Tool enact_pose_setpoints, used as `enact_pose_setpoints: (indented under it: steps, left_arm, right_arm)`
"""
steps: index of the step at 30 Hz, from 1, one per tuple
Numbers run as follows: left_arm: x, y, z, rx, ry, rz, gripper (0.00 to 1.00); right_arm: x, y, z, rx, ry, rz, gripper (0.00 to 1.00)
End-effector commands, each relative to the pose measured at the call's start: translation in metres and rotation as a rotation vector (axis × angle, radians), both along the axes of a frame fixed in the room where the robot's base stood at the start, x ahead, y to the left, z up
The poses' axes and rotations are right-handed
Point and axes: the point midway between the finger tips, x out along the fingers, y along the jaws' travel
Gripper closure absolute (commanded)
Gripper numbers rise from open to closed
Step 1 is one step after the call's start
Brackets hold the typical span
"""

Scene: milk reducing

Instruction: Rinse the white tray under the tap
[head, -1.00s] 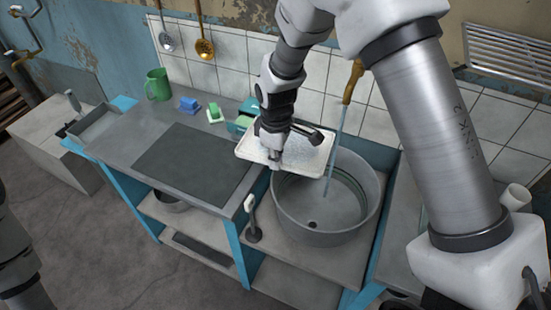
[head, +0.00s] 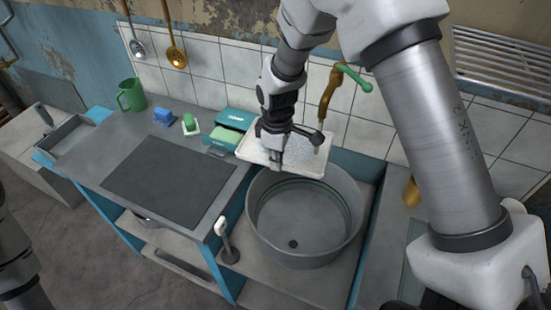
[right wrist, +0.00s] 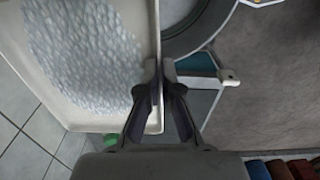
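The white tray (head: 300,164) hangs tilted over the back left part of the round grey basin (head: 262,240). My right gripper (head: 277,165) is shut on the tray's edge; the right wrist view shows both fingertips (right wrist: 160,75) pinching the rim. In that view the tray's floor (right wrist: 80,40) is covered with pale, bubbly speckles. The brass tap (head: 327,92) with a green handle (head: 355,78) stands behind the basin, its lower end just above the tray's right side. I cannot make out a water stream. My left gripper is out of view.
A white-tipped handle (head: 222,228) stands at the basin's left. A tiled wall closes the back.

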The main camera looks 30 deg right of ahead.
Motion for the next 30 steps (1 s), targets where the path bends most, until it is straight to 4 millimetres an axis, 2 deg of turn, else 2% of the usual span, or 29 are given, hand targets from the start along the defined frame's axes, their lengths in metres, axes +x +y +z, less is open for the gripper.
enact_pose_setpoints:
  steps: [16, 30]
  left_arm:
    - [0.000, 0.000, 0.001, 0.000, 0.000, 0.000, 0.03]
    - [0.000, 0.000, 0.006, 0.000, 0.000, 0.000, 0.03]
  right_arm:
    - [0.000, 0.002, 0.000, -0.001, -0.001, 0.002, 1.00]
    - [-0.016, 0.043, 0.000, -0.003, -0.001, 0.003, 1.00]
